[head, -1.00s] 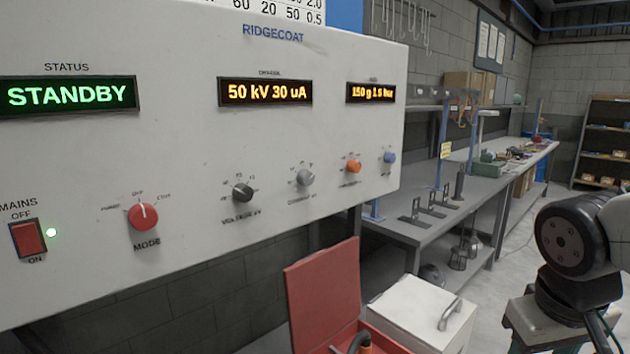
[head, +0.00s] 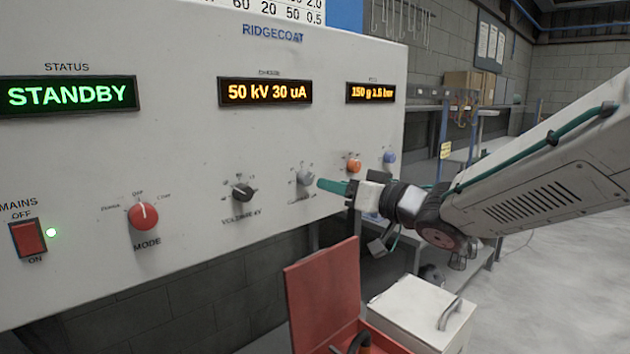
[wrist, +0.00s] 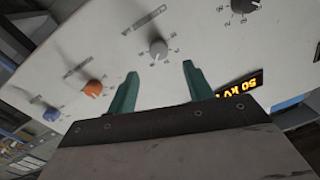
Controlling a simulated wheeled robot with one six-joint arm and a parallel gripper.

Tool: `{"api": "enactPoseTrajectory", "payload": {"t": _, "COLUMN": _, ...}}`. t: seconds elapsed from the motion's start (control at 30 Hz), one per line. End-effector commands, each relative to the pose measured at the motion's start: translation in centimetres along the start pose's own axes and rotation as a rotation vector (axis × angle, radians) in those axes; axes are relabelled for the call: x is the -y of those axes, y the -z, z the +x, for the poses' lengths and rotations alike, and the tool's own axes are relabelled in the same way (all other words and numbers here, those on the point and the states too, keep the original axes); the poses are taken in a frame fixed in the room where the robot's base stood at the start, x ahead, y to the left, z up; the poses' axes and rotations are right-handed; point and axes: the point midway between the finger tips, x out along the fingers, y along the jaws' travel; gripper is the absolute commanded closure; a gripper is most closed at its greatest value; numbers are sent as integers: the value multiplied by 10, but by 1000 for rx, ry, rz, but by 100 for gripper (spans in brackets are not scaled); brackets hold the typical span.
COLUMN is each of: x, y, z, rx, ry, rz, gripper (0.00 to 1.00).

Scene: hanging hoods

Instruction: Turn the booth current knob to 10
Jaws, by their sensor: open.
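The grey current knob (head: 305,177) is on the white control panel (head: 200,200), between the black voltage knob (head: 242,193) and the orange knob (head: 354,166). The display (head: 265,91) above reads 50 kV 30 uA. My gripper (head: 322,185) points at the grey knob from the right, its teal fingers just short of it. In the wrist view, my gripper (wrist: 158,78) is open, and the grey knob (wrist: 158,49) lies beyond and between the two fingertips, apart from them. The small scale marks around the knob are too blurred to read.
The blue knob (head: 389,156) and orange knob sit close to my wrist on the right. The red mode knob (head: 143,216) and mains switch (head: 28,238) are far left. A red open lid (head: 322,295) and a white box (head: 415,315) stand below the arm.

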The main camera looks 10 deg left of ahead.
Motion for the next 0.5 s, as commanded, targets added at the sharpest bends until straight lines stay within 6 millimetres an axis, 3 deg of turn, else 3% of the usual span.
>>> {"api": "enactPoseTrajectory", "payload": {"t": 0.3, "x": 0, "y": -2, "z": 49, "rx": 3, "ry": -1, "rz": 0, "gripper": 49}}
{"api": "enactPoseTrajectory", "payload": {"t": 0.5, "x": -1, "y": -1, "z": 69, "rx": 3, "ry": -3, "rz": -2, "gripper": 49}}
